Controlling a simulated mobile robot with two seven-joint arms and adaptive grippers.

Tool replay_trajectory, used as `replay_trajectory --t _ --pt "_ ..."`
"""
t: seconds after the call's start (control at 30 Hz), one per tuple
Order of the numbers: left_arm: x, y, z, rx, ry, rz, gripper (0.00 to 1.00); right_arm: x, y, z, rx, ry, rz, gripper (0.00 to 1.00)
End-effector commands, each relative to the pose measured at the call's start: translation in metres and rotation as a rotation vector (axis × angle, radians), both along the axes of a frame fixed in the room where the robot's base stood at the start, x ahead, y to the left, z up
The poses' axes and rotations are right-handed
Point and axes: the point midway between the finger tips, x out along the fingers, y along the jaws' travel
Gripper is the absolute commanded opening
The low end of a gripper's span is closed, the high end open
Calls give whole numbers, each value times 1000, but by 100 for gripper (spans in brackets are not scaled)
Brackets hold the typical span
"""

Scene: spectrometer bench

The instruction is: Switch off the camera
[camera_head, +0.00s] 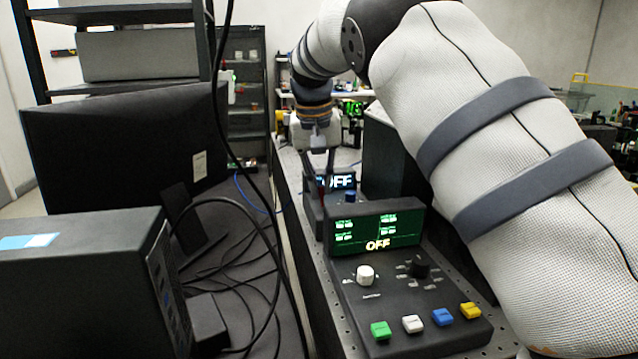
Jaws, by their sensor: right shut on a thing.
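My right gripper (323,182) reaches down from my right arm to the rear control box (313,207), at its left part. It is shut on a small part there, mostly hidden by the fingers and the front box. The rear box's display (341,181) reads OFF in white, and a blue knob (350,196) shows to the right of the fingers. The front control box (345,291) has a green-lit screen (376,229) that also reads OFF, a white knob (365,275) and a black knob (419,268). I cannot pick out the camera itself. My left gripper is not in view.
The front box carries green (380,330), white (412,324), blue (442,317) and yellow (470,311) buttons. A monitor (120,150), a black computer case (85,295) and loose cables (235,275) fill the left. A dark housing (385,155) stands behind the boxes.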

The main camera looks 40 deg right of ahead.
Motion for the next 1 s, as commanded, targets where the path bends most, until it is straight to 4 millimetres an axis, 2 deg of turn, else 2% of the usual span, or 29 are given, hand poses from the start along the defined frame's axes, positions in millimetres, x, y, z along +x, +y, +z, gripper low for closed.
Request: replay_trajectory --t 0.07,0.1,0.2,0.53,0.63,0.9,1.0 --pt "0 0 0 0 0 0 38 0 0 -1 0 2 0 0" --pt "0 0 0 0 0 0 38 0 0 -1 0 2 0 12" --pt "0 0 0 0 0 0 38 0 0 -1 0 2 0 30" --pt "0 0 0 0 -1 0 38 0 1 5 -1 -1 0 30" --pt "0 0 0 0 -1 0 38 -1 5 25 -2 -4 1 30" --pt "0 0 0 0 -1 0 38 -9 18 93 -1 -3 0 30" --pt "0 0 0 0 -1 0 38 -10 21 108 0 -1 0 30"
